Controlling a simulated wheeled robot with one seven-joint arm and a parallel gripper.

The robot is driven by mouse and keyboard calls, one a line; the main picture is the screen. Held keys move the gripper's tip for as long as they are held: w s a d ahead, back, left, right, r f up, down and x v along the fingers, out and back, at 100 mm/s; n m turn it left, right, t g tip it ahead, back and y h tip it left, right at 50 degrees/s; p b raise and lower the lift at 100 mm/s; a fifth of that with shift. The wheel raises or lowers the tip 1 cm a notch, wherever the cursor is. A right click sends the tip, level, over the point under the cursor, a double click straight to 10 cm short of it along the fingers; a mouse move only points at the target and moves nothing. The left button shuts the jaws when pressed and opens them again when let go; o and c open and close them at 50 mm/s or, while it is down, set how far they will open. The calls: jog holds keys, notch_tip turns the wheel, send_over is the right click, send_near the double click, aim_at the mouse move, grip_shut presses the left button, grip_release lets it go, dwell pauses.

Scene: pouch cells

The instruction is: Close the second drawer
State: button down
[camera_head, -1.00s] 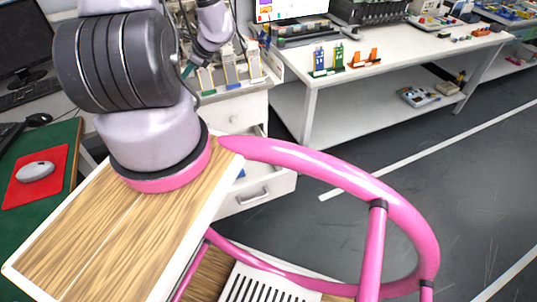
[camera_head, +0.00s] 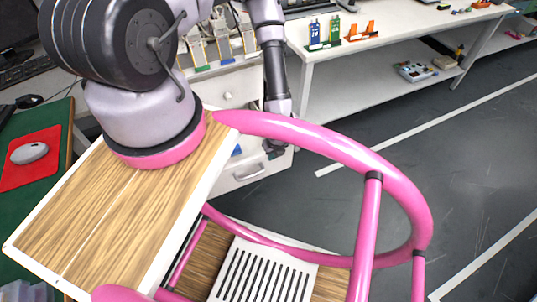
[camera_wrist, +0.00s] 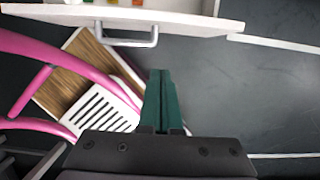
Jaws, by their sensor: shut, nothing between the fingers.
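The second drawer (camera_head: 250,172) is a white drawer with a metal bar handle, pulled out from the white cabinet (camera_head: 225,82) in the head view. In the wrist view its front edge (camera_wrist: 205,21) and handle (camera_wrist: 130,42) cross the top, with small coloured items inside. My gripper (camera_head: 274,150) hangs by the right end of the drawer front in the head view, partly behind the pink rail. In the wrist view its dark green fingers (camera_wrist: 161,75) are together and empty, below and right of the handle, apart from it.
The closed upper drawer has a round knob (camera_head: 228,97). A white table (camera_head: 390,55) with racks and a lower shelf stands right of the cabinet. The pink rail and wooden top near the camera are part of my base. Grey floor (camera_head: 450,130) is clear on the right.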

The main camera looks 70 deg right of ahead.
aim_at(265, 156)
jog(key=shift+w+d+f, duration=0.75)
jog(key=shift+f, duration=0.65)
jog(key=shift+w+d+f, duration=0.7)
jog(key=shift+w+f, duration=0.05)
jog(key=shift+f, duration=0.65)
jog(key=shift+w+d+f, duration=0.75)
jog(key=shift+f, duration=0.65)
jog(key=shift+d, duration=0.1)
jog(key=shift+w+d, duration=0.2)
jog(key=shift+w, duration=0.05)
jog(key=w+d, duration=1.6)
jog(key=shift+w, duration=0.1)
